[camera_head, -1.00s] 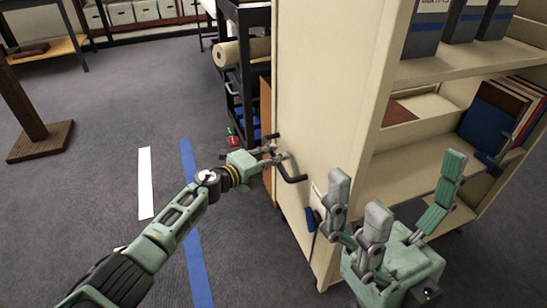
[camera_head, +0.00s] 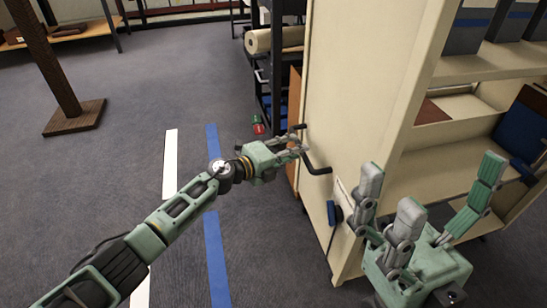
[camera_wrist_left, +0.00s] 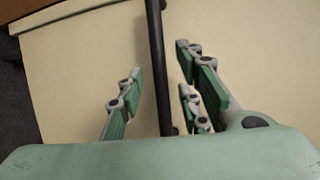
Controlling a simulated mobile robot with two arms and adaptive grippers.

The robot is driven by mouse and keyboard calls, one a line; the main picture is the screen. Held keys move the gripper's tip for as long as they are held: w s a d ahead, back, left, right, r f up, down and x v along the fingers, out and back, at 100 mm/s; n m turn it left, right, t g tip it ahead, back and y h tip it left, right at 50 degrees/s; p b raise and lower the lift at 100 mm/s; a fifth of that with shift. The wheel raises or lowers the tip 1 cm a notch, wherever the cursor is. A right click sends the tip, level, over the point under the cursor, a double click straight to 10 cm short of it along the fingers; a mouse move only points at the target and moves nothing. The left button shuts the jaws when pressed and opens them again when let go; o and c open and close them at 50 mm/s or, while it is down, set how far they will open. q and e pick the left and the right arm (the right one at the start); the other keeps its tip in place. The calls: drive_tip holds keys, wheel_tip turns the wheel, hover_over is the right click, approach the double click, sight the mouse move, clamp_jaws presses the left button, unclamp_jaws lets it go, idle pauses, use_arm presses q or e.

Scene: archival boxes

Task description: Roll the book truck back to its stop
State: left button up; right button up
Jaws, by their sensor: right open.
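The book truck (camera_head: 345,120) is a tall cream shelf unit on the right of the head view, with its flat end panel facing me. A black bar handle (camera_head: 318,170) stands out from that panel. My left gripper (camera_head: 297,146) is at the handle. In the left wrist view the handle (camera_wrist_left: 157,60) passes between my left fingers (camera_wrist_left: 158,95), with gaps visible on both sides, so the gripper looks open around it. My right gripper (camera_head: 428,195) is open and empty in front of the shelves, fingers pointing up. I cannot make out the truck's stop.
A blue strip (camera_head: 216,250) and a white strip (camera_head: 170,165) run along the grey floor left of the truck. A small red and green object (camera_head: 258,125) lies by the dark rack (camera_head: 290,75) behind. A wooden post base (camera_head: 75,118) stands left. The floor between is clear.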

use_arm(q)
drive_tip(key=v, duration=0.8)
drive_tip(key=shift+s+a, duration=0.1)
drive_tip(key=shift+s, duration=0.05)
